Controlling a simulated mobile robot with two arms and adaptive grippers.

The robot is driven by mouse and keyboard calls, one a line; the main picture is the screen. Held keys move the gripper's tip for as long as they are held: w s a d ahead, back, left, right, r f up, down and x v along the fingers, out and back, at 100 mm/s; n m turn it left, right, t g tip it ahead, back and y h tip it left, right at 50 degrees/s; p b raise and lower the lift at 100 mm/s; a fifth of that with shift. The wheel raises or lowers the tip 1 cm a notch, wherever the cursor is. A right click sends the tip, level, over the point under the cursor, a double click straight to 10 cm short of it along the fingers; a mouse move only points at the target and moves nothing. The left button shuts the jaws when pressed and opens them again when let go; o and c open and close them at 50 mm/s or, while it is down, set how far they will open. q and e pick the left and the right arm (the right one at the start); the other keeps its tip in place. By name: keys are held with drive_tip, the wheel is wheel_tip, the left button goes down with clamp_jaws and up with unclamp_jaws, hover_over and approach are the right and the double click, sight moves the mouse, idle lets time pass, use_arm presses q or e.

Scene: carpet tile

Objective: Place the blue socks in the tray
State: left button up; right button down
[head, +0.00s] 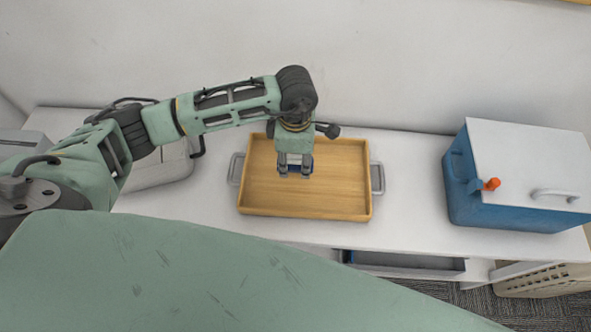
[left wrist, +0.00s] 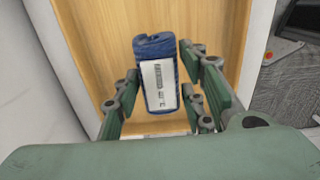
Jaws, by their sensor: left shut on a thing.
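The blue socks (left wrist: 160,47) are a rolled or folded bundle with a white label band, seen in the left wrist view between my fingers. My left gripper (head: 294,172) is shut on them, pointing down over the middle of the tray. The wooden tray (head: 342,190) lies on the white table and has a grey handle at each side. Its bare wood floor (left wrist: 104,50) also shows behind the socks in the left wrist view. The gap between socks and tray floor is hard to judge. In the head view the gripper mostly hides the socks. My right gripper is out of view.
A blue cooler box (head: 500,190) with a white lid stands at the right of the table (head: 407,190). A pale case (head: 160,172) sits left of the tray, partly behind my arm. A laundry basket (head: 545,281) is on the carpet at lower right. A wall runs behind.

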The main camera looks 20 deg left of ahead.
sight(296, 166)
use_arm(q)
wheel_tip(296, 166, down, 4)
drive_tip(key=shift+w+f+b, duration=0.15)
drive_tip(key=shift+b, duration=1.05)
drive_tip(key=shift+f, duration=0.1)
drive_tip(key=o, duration=1.2)
drive_tip(key=shift+c, duration=0.2)
drive_tip(key=shift+r, duration=0.5)
wheel_tip(296, 166, up, 12)
drive_tip(key=shift+a+f, duration=0.1)
drive_tip(key=shift+f, duration=0.15)
